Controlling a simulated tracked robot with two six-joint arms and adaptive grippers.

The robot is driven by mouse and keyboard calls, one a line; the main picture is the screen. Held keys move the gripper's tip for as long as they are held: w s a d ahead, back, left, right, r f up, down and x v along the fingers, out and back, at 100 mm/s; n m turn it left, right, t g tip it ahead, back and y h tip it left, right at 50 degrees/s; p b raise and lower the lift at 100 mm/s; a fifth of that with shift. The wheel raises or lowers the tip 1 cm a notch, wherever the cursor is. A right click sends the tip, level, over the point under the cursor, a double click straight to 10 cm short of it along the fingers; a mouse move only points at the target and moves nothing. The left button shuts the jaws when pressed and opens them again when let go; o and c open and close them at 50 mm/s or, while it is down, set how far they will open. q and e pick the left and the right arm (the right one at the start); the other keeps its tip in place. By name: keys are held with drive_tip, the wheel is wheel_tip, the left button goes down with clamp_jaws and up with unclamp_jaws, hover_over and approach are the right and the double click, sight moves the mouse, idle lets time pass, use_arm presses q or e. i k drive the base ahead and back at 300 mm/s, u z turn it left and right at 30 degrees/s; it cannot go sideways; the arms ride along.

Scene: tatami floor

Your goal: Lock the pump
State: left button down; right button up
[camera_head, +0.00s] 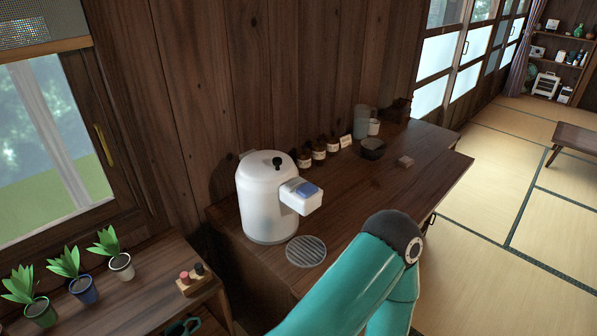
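The pump pot (265,205) is a white, rounded dispenser standing upright on the dark wooden counter. A small black knob (278,161) stands on its lid. A white spout block (303,202) with a blue button (308,189) on top sticks out to the right. I cannot tell from this view whether the pump is locked. A teal arm of mine rises from the bottom edge in front of the counter, with its bent joint right of the pot and apart from it. Neither of my grippers is clearly visible.
A round slatted drip tray (306,251) lies before the pot. Brown jars (319,149), a dark bowl (373,148) and a small block (405,161) are along the counter (400,190). Potted plants (121,266) and a small wooden stand (192,284) occupy the left surface. Tatami floor lies right.

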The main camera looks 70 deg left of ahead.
sight(293, 182)
drive_tip(key=u, duration=0.1)
drive_tip(key=k, duration=1.35)
drive_tip(key=u, duration=0.65)
drive_tip(key=i, duration=1)
drive_tip(key=u, duration=0.1)
